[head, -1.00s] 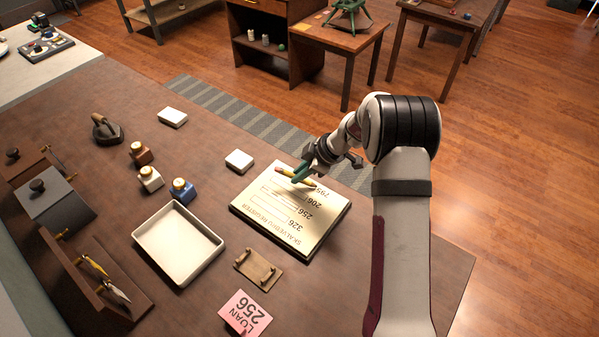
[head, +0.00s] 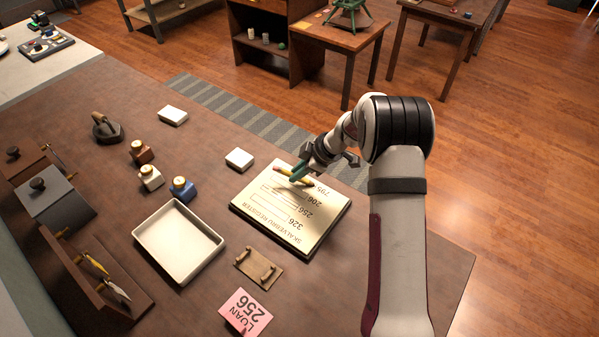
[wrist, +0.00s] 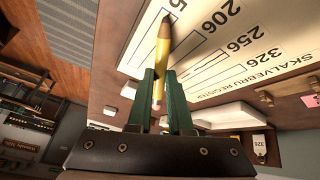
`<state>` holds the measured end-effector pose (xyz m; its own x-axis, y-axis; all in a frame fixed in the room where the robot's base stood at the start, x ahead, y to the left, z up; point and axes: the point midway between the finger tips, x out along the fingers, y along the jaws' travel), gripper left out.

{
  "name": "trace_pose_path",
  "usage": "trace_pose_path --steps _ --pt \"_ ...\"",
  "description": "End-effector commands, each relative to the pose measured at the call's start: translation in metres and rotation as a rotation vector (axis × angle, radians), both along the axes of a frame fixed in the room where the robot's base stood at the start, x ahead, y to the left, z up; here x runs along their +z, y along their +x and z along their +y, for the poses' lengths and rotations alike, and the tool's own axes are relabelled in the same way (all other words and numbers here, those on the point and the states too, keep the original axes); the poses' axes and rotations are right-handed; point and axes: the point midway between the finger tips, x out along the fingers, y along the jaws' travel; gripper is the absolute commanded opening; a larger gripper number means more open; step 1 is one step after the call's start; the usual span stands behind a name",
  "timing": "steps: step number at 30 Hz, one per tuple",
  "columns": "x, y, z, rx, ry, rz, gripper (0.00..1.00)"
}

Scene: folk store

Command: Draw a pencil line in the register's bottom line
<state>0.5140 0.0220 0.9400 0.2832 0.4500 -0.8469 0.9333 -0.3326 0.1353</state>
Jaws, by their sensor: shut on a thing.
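The register (head: 262,222) lies on the table, its printing upside down in the head view. It lists several numbers beside long blank boxes; the bottom row, numbered 795, is at its far edge. It also shows in the wrist view (wrist: 220,60). My gripper (head: 296,174) is over that far edge. Its green fingers, clear in the wrist view (wrist: 161,75), are shut on a yellow pencil (wrist: 163,48). The pencil's dark tip points toward the page; I cannot tell whether it touches. My fingers and the pencil partly cover the bottom row, and no pencil mark is clearly visible.
A white tray (head: 143,235), a small wooden rack (head: 243,266) and a pink loan card (head: 232,304) lie near the register.

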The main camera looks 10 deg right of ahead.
Motion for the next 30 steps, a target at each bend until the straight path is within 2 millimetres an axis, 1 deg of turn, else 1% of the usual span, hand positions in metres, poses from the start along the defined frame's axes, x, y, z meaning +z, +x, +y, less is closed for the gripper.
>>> trace_pose_path --steps 30 --pt "0.000 0.021 0.021 -0.001 0.002 0.001 0.00"
